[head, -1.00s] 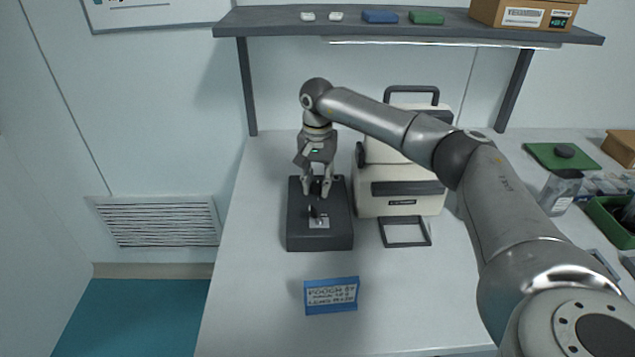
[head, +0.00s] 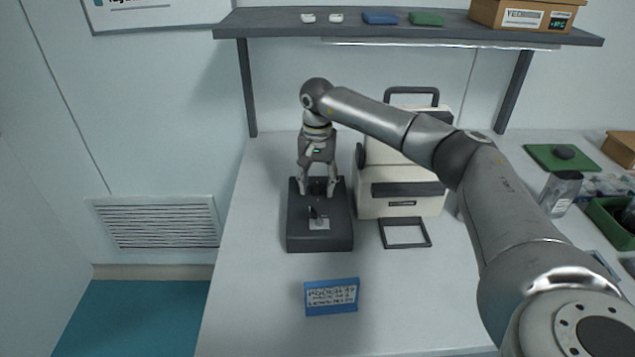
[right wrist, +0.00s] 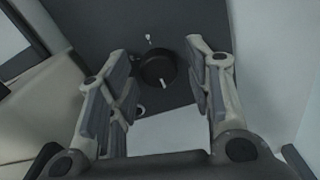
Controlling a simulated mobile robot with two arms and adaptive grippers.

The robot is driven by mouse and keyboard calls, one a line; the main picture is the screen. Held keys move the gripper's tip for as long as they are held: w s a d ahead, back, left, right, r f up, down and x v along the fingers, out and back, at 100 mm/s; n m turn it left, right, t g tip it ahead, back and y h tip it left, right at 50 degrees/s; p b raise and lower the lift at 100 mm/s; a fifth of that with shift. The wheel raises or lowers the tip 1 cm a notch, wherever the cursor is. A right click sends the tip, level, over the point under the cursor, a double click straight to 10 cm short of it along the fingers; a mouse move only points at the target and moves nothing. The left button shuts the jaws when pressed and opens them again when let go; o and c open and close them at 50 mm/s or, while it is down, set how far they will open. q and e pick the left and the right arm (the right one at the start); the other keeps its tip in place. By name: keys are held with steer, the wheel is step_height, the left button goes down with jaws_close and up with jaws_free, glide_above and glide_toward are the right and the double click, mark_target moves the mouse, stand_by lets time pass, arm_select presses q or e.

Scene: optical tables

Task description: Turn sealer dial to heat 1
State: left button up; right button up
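A dark grey box (head: 300,240) lies on the light table in the head view. A small black lever on a light plate (head: 319,224) stands on its near part. My right gripper (head: 318,193) points down over the box's far part. In the right wrist view a round black dial (right wrist: 157,70) with a white mark on its edge shows between the fingers of my right gripper (right wrist: 153,52). The fingers are open, one on each side of the dial, with a visible gap to it. The dial is mostly hidden by the gripper in the head view. My left gripper is not in view.
A cream machine (head: 400,206) with a dark handle stands close to the right of the box. A dark frame (head: 405,246) lies before it. A blue sign (head: 331,296) stands nearer. A shelf (head: 270,22) runs above at the back. The table's front left is clear.

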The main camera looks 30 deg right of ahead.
mark_target(318, 186)
stand_by(0.3)
step_height(318, 186, up, 12)
stand_by(0.4)
stand_by(0.4)
